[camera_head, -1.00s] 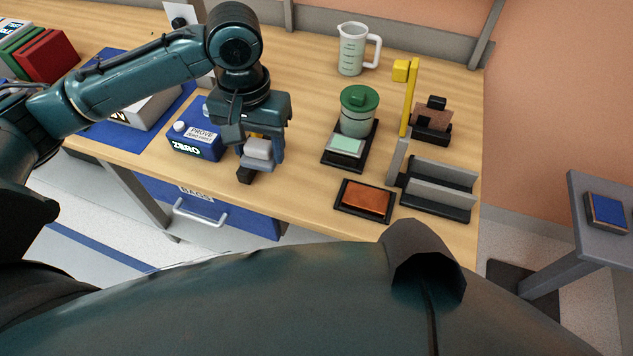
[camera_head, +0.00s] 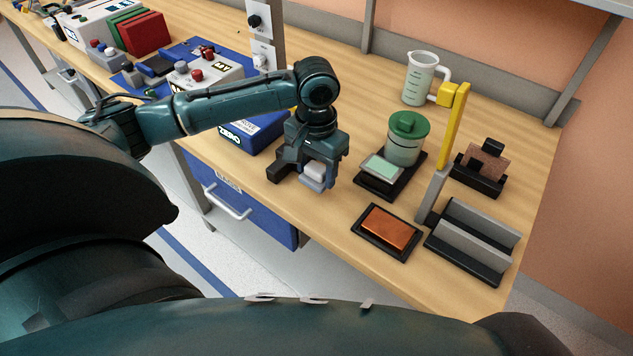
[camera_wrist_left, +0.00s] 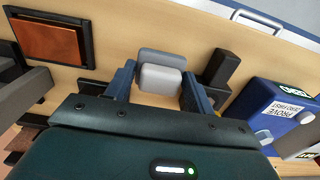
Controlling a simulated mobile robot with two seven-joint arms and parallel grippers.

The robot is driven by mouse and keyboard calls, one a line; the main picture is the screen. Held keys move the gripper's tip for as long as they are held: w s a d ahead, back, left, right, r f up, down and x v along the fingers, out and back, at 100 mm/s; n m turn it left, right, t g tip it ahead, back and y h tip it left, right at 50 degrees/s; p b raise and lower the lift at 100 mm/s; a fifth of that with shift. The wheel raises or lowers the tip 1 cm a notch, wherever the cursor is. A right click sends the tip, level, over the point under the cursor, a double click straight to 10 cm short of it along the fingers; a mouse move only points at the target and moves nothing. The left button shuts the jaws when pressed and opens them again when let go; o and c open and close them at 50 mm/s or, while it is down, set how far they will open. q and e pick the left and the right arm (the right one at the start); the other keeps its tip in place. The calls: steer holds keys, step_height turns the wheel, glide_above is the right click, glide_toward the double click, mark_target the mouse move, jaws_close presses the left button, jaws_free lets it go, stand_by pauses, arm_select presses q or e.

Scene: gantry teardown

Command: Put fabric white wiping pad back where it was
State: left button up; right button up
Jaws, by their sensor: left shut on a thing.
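My left gripper (camera_head: 316,178) is shut on a small white wiping pad (camera_head: 314,168) with a grey-blue lower part, over the front part of the wooden bench. The pad (camera_wrist_left: 160,78) also shows in the left wrist view, between the two blue-grey fingers. Whether it touches the bench is hard to tell. A small black block (camera_head: 281,170) is just left of the gripper in the head view. In the left wrist view this block (camera_wrist_left: 221,68) stands beside the pad, apart from it. My right gripper is not in view.
A copper-coloured plate in a black tray (camera_head: 388,232) and a grey slotted rack (camera_head: 472,240) lie right of the gripper. Behind are a scale (camera_head: 392,175) bearing a green-lidded jar (camera_head: 405,140), a yellow post (camera_head: 453,125) and a jug (camera_head: 420,78). A blue container (camera_head: 250,135) is left.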

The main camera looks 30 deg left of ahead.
mark_target(316, 183)
arm_select(q)
step_height(316, 183, down, 4)
steer(key=shift+r, duration=0.1)
steer(key=shift+f, duration=0.25)
steer(key=o, duration=0.9)
step_height(316, 183, up, 12)
steer(key=shift+d+r, duration=0.1)
steer(key=shift+r, duration=0.05)
stand_by(0.4)
